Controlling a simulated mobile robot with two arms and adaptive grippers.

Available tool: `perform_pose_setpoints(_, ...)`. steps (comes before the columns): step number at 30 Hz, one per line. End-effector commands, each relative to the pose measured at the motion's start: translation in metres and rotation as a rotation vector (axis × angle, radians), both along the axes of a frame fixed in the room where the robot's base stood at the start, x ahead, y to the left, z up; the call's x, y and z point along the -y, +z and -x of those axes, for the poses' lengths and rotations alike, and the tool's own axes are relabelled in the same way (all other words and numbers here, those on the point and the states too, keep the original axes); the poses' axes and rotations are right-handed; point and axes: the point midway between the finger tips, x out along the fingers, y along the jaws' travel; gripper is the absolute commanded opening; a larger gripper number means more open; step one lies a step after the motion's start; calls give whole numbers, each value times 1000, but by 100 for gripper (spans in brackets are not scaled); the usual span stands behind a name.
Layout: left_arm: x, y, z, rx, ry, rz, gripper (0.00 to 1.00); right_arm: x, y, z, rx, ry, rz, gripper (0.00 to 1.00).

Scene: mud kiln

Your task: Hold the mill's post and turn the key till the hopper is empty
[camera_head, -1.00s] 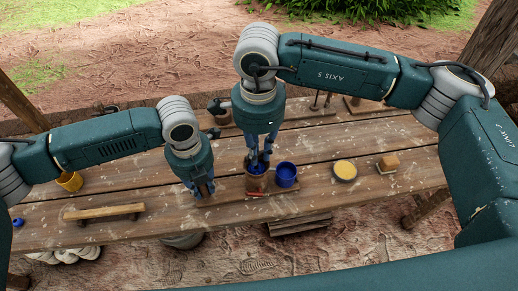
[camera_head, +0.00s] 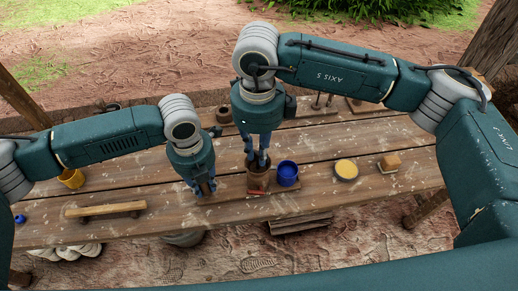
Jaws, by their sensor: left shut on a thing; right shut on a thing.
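The mill (camera_head: 258,183), a small reddish-brown box or pot, stands on a low board on the wooden table. My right gripper (camera_head: 258,164) points down over its top, fingers shut on what seems to be the key, which they hide. My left gripper (camera_head: 203,190) points down left of the mill, shut on a thin brown upright piece that looks like the post. A blue cup (camera_head: 288,174) stands just right of the mill. The hopper's inside and any grain in it cannot be made out.
A yellow-topped round dish (camera_head: 346,170) and a tan block (camera_head: 389,162) lie to the right. A wooden bar on feet (camera_head: 106,209) and a yellow cup (camera_head: 71,179) are at the left. Racks stand along the back edge.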

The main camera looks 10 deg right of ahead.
Motion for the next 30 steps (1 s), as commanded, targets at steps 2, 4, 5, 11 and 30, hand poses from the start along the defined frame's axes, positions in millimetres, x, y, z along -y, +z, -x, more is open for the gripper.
perform_pose_setpoints(2,1,0,0,-1,-1,2,0,-1,1,0,1,-73,-3,0)
perform_pose_setpoints(4,1,0,0,0,-1,2,0,-2,1,-1,1,-140,-2,0)
perform_pose_setpoints(5,1,0,0,0,-1,2,0,-2,1,0,1,-168,-2,0)
perform_pose_setpoints(11,1,0,0,0,-1,2,0,-3,1,-1,1,-358,-2,0)
perform_pose_setpoints(30,1,0,1,-1,-1,2,0,-5,1,-2,1,-801,0,0)
